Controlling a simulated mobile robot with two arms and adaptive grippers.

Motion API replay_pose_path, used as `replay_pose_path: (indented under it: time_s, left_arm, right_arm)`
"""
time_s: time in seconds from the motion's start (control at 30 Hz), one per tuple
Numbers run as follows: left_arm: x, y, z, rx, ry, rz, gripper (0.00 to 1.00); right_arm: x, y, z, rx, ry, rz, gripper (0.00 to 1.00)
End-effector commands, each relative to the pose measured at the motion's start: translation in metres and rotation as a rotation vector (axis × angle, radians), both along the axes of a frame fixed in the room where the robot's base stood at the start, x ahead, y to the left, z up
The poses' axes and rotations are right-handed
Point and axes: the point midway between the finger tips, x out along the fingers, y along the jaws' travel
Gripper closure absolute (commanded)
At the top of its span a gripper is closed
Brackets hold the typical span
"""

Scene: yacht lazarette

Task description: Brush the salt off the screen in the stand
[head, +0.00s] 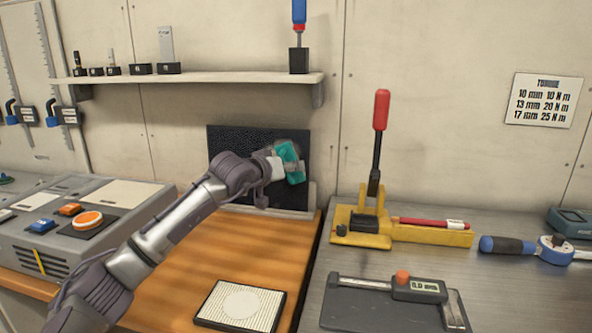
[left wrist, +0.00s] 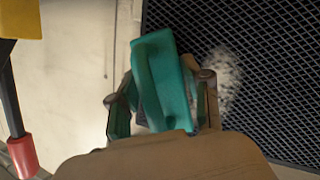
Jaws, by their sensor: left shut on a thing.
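The screen (head: 240,142) is a dark mesh panel standing upright at the back of the wooden bench top, below the shelf. Its stand (head: 313,198) shows at the lower right edge. My left gripper (head: 280,164) is shut on a teal brush (head: 291,160) in front of the screen's right part. In the left wrist view, the brush (left wrist: 160,80) sits between the fingers (left wrist: 160,110), overlapping the edge of the mesh (left wrist: 275,80). A whitish salt patch (left wrist: 226,80) lies on the mesh beside the brush. Contact between bristles and mesh cannot be made out. My right gripper is not in view.
A pad with a pale disc (head: 240,305) lies on the wood in front. A grey control box (head: 85,225) is at left; the shelf (head: 200,79) overhangs.

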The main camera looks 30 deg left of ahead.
Motion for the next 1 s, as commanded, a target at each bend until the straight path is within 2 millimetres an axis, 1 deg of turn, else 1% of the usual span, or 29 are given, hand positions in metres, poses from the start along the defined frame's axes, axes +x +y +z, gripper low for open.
replay_pose_path:
  time_s: [0.03, 0.27, 0.6, 0.73, 0.9, 1.0]
  left_arm:
    - [-0.001, 0.005, 0.001, 0.002, -0.001, 0.003, 0.79]
    - [-0.002, 0.013, 0.001, 0.001, -0.001, 0.003, 0.79]
    - [-0.010, 0.040, 0.001, 0.003, -0.001, 0.005, 0.79]
    - [-0.011, 0.044, 0.000, 0.001, -0.001, 0.003, 0.79]
    - [-0.013, 0.052, 0.001, 0.001, 0.000, 0.004, 0.79]
    - [-0.014, 0.061, 0.001, 0.002, 0.000, 0.005, 0.79]
  right_arm:
    - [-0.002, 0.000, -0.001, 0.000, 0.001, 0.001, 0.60]
    - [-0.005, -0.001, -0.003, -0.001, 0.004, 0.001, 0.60]
    - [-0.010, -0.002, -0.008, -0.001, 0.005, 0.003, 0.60]
    - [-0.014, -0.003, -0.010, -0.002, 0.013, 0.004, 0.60]
    - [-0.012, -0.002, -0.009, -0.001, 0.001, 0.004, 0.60]
    - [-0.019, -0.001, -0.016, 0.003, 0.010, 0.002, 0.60]
